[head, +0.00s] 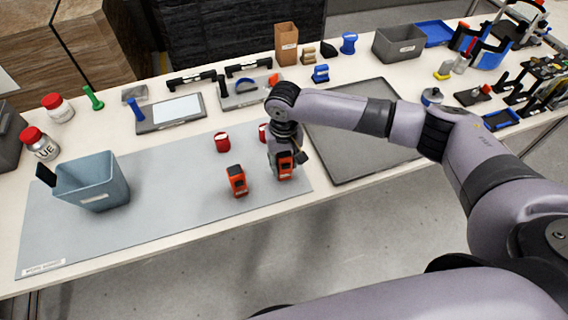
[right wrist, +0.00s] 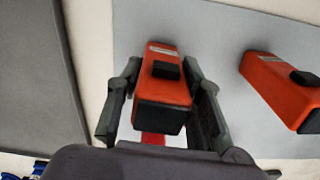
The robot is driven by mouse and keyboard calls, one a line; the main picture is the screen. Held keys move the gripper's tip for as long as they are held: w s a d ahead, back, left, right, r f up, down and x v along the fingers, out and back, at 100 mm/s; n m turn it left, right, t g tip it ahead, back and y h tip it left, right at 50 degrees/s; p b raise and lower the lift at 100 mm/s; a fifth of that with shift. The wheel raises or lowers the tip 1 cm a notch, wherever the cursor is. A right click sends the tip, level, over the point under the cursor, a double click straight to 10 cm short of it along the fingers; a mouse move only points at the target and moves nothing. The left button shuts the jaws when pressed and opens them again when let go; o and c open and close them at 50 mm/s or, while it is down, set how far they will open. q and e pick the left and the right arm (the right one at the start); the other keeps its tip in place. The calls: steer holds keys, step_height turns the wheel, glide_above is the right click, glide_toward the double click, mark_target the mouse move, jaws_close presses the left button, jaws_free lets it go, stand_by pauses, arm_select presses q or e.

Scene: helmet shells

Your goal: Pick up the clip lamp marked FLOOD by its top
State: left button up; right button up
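Two orange clip lamps with black parts are on the grey-blue mat (head: 150,215). One lamp (head: 285,172) is under my right gripper (head: 284,160); in the right wrist view this lamp (right wrist: 163,88) lies between the two fingers of the gripper (right wrist: 162,65). The fingers are close to its sides; whether they press on it is unclear. The other lamp (head: 237,181) stands free to its left, and also shows at the right of the wrist view (right wrist: 278,88). Small white labels are on the lamps, but I cannot read which says FLOOD. My left gripper is out of view.
Two red items (head: 222,142) (head: 263,132) stand behind the lamps. A blue-grey bin (head: 92,182) is on the mat's left. A large grey tray (head: 350,150) lies right of the mat under my right arm. The mat's middle, left of the free lamp, is clear.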

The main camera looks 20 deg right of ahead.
steer(key=c, duration=0.7)
steer(key=shift+o, duration=0.2)
steer(key=shift+r, duration=0.1)
